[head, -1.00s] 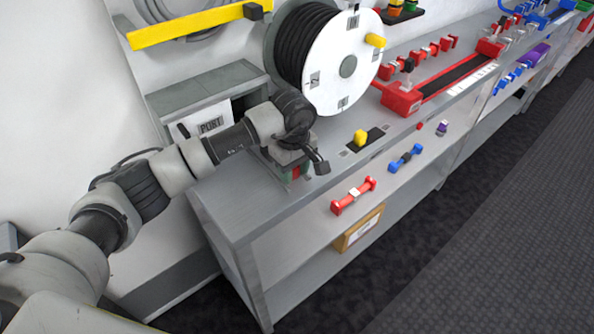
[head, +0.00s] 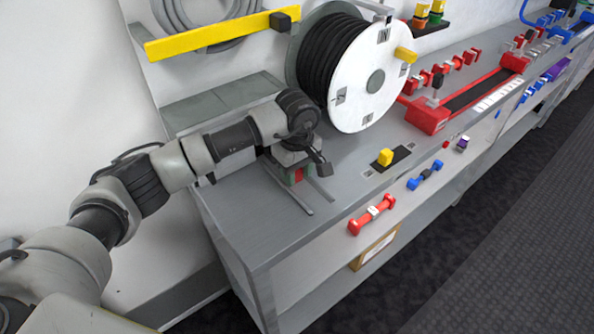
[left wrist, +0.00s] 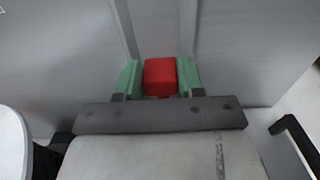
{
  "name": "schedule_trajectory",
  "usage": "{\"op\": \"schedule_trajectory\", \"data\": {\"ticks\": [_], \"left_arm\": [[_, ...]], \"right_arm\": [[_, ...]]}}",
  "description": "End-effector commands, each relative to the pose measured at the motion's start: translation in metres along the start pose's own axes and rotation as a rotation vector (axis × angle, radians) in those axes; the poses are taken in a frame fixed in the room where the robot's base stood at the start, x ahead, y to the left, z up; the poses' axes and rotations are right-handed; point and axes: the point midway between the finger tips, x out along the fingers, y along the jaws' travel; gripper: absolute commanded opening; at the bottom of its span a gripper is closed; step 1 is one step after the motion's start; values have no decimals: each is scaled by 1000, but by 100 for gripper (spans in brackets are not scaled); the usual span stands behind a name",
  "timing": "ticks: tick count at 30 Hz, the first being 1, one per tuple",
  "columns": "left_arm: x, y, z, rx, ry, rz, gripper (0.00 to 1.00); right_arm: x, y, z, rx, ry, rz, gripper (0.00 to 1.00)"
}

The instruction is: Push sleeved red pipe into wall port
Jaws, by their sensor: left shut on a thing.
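My left gripper (head: 300,175) is low over the left end of the grey bench, its green fingers shut on a red piece. In the left wrist view the red piece (left wrist: 161,77) shows as a block end between the fingertips (left wrist: 161,82). The rest of it is hidden, so I cannot tell how its sleeve sits. The wall port is not visible; my arm covers the area below the grey box (head: 222,98) by the wall. A red dumbbell-shaped pipe with a white band (head: 371,214) sits at the bench's front. My right gripper is not in view.
A black hose reel with a white disc (head: 368,85) stands just right of the gripper. A yellow bar (head: 215,36) is on the wall above. The bench's left front top (head: 255,235) is clear.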

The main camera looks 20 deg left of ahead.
Motion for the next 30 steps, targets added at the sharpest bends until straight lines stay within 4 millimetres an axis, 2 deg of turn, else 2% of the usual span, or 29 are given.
{"op": "schedule_trajectory", "data": {"ticks": [1,2,6,8,16,19,30], "left_arm": [[0,0,0,0,0,0,10],[0,0,0,0,0,0,40],[0,0,0,0,0,0,61],[0,0,0,0,0,0,68],[-1,0,0,0,0,1,68],[-9,1,0,0,2,3,68],[-78,1,0,0,3,4,68]], "right_arm": [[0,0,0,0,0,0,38],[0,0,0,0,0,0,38],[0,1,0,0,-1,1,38],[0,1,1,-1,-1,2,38],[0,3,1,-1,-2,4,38],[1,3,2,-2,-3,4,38],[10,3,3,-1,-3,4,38]]}}
